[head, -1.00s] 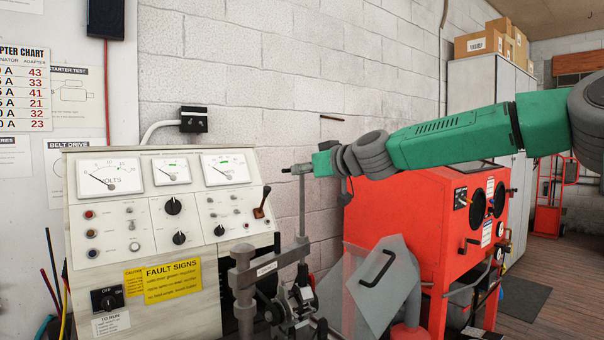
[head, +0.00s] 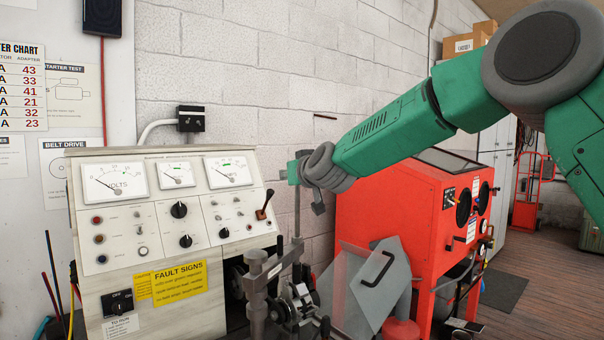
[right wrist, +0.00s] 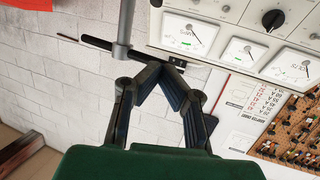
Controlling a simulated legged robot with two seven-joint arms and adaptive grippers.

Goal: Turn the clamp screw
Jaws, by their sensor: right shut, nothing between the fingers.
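The clamp screw (head: 297,215) is an upright grey rod rising from the clamp on the bench in the head view. In the right wrist view the rod (right wrist: 124,25) carries a dark crossbar handle (right wrist: 98,42). My right gripper (head: 292,172) is at the top of the screw, its arm coming from the right. In the right wrist view the fingertips of my right gripper (right wrist: 172,68) are closed together with nothing between them, close by the crossbar's end. I cannot tell whether they touch it. My left gripper is out of view.
A test panel (head: 235,265) with dials, switches and a lever (head: 264,205) stands close left of the screw. A red cabinet (head: 395,215) stands behind right, with a grey guard (head: 365,285) before it. The brick wall (head: 260,70) is behind.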

